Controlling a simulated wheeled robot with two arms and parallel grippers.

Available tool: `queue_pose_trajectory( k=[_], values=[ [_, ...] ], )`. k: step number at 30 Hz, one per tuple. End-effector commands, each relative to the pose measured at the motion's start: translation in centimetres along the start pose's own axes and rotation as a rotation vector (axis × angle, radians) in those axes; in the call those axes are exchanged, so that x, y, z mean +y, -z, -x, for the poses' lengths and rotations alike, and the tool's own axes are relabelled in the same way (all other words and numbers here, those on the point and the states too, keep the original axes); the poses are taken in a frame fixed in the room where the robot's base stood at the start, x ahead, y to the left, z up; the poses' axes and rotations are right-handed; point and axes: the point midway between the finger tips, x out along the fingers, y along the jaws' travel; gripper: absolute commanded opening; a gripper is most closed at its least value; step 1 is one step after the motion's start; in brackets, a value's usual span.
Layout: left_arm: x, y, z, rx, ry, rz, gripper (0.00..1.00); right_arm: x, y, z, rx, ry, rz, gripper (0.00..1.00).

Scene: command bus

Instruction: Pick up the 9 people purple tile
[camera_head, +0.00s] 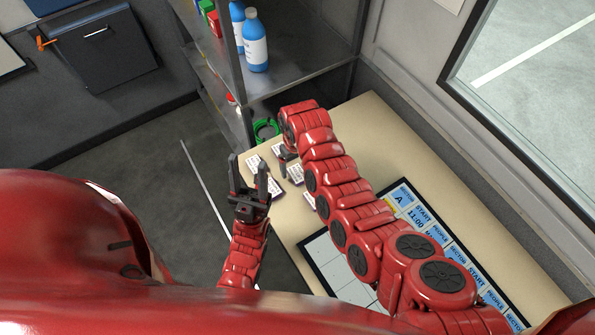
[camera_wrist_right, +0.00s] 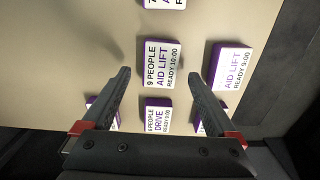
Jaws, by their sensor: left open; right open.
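The 9 people purple tile (camera_wrist_right: 161,63) is a white-faced tile with purple edges, marked "9 PEOPLE AID LIFT READY 10:00". In the right wrist view it lies between and just beyond the tips of my open, empty right gripper (camera_wrist_right: 160,74). I cannot tell how high the fingers are above it. In the head view my right gripper (camera_head: 288,154) is mostly hidden by its arm, over the tiles at the table's far left end. I cannot single out the 9 people tile there. My left gripper (camera_head: 249,176) is open and empty, pointing up by the table's left edge.
Another tile marked "AID LIFT" (camera_wrist_right: 231,66) lies to the right, a "DRIVE" tile (camera_wrist_right: 158,117) nearer, and one at the top edge (camera_wrist_right: 164,3). My fingers partly cover two more. A board (camera_head: 335,262) lies on the beige table (camera_head: 380,140). A metal shelf (camera_head: 295,75) stands behind.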

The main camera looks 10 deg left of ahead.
Motion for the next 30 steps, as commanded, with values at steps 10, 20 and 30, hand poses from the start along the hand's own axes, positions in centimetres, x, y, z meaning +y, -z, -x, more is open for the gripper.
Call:
queue_pose_trajectory(
  k=[10,20,30],
  values=[
    [0.0,0.1,-0.6,0.0,0.0,0.0,0.5,0.0,-0.1,-2.2,-0.002,0.0,-0.001,0.93],
    [0.0,0.1,-0.6,0.0,0.0,0.0,0.5,0.0,-0.1,-2.3,-0.002,0.0,-0.001,0.76],
    [0.0,0.1,-0.6,0.0,0.0,0.0,0.5,0.0,-0.1,-2.2,-0.002,0.0,-0.001,0.15]
  ],
)
